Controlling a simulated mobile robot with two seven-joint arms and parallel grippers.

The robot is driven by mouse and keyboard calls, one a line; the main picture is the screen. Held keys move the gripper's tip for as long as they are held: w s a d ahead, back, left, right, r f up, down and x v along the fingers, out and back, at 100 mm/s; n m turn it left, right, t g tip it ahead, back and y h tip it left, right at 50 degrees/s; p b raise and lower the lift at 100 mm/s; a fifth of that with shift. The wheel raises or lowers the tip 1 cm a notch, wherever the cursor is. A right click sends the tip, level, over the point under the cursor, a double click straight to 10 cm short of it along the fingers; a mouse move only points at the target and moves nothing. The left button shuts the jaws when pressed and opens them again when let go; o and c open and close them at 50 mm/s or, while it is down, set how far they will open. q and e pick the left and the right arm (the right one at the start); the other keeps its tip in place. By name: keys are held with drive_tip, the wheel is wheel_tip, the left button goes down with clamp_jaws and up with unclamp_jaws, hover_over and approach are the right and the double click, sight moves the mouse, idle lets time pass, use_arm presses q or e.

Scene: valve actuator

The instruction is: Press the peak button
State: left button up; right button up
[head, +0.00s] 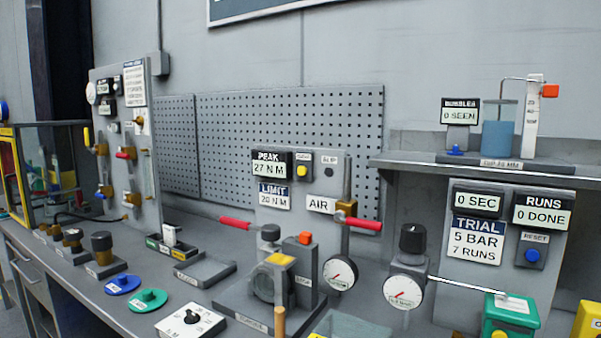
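The peak display (269,165) reads 27 N M and sits at the top left of a grey upright panel (333,180) in the middle of the head view. A small yellow button (302,171) is just right of the display, under a small label too small to read for certain. A darker round button or lamp (328,172) is further right on the same panel. A limit display (274,196) reading 20 N M is below the peak display. Neither of my grippers shows in the head view, and nothing touches the yellow button.
Red lever handles (235,223) and (363,225) stick out near the panel. A valve rig (272,285) and a dial gauge (341,272) stand in front of it. A trial panel (505,245) with a blue reset button (532,256) is at right, below a shelf (400,164).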

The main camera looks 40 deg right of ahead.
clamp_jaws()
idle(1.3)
